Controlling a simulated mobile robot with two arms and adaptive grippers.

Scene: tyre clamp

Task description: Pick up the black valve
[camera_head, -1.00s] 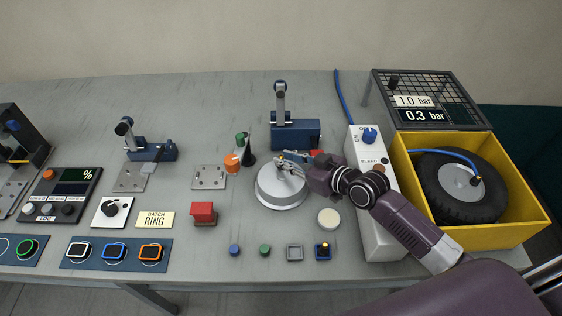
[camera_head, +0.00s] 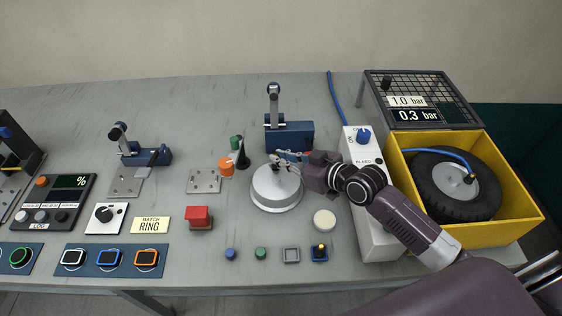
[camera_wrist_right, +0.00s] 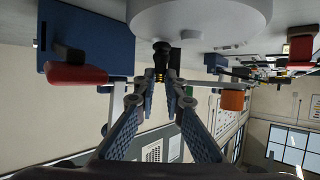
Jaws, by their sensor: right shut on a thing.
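My right gripper (camera_head: 277,162) is above the round grey pedestal (camera_head: 276,195), near its top. In the right wrist view, its two blue padded fingers (camera_wrist_right: 160,80) are shut on the black valve (camera_wrist_right: 161,50), a small dark piece with brass-coloured bands at the fingertips. I cannot tell whether the valve touches the pedestal. In the head view the valve is too small and too covered by the fingers to make out clearly. My left gripper is not in view.
A blue toggle press (camera_head: 289,137) stands just behind the gripper. A black cone (camera_head: 243,155) and an orange-capped piece (camera_head: 226,167) are to the left. A white bleed box (camera_head: 372,225) and a yellow crate (camera_head: 470,232) with a tyre (camera_head: 430,185) are to the right.

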